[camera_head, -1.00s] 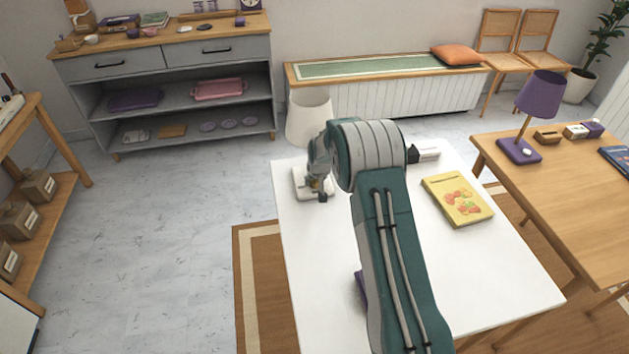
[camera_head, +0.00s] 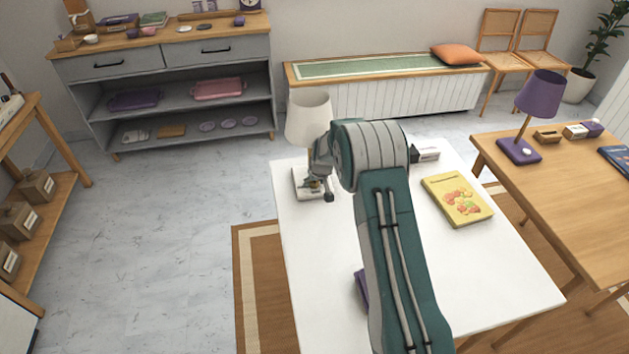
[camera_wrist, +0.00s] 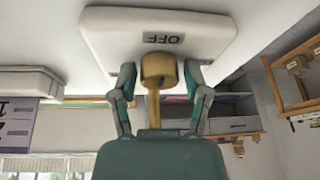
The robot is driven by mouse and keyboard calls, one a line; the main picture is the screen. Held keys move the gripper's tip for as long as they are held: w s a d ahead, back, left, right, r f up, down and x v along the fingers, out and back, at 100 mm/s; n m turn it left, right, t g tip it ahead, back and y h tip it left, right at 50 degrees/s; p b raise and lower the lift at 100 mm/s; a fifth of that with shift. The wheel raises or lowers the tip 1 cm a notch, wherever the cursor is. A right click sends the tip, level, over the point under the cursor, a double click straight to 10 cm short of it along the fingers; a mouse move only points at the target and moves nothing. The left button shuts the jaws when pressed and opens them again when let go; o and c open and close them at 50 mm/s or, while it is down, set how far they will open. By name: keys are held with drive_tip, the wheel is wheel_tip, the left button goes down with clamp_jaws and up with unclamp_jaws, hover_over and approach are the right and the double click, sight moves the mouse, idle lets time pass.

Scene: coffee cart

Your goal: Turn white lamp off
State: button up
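The white lamp stands at the far left corner of the white table, with its pale shade (camera_head: 309,117) and white base (camera_head: 302,191) in the head view. My arm hides part of it. In the wrist view the base (camera_wrist: 115,28) appears upside down, bearing a label that reads OFF (camera_wrist: 163,38). A brass rounded part (camera_wrist: 158,70) sits beside the base, with a brass stem in line with it. My gripper (camera_wrist: 161,74) has one finger on either side of this brass part. Gaps show beside it, so the fingers look open; contact is not visible.
The white table (camera_head: 430,275) also holds a yellow book (camera_head: 457,199) and a small white box (camera_head: 427,152). A purple object (camera_head: 361,288) is partly hidden by my arm. A purple lamp (camera_head: 541,95) stands on the wooden table (camera_head: 560,205) at right.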

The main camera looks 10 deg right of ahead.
drive_tip(key=shift+r, duration=0.2)
drive_tip(key=shift+r, duration=0.4)
drive_tip(key=v, duration=1)
drive_tip(key=shift+s+r, duration=0.3)
drive_tip(key=shift+s, duration=0.05)
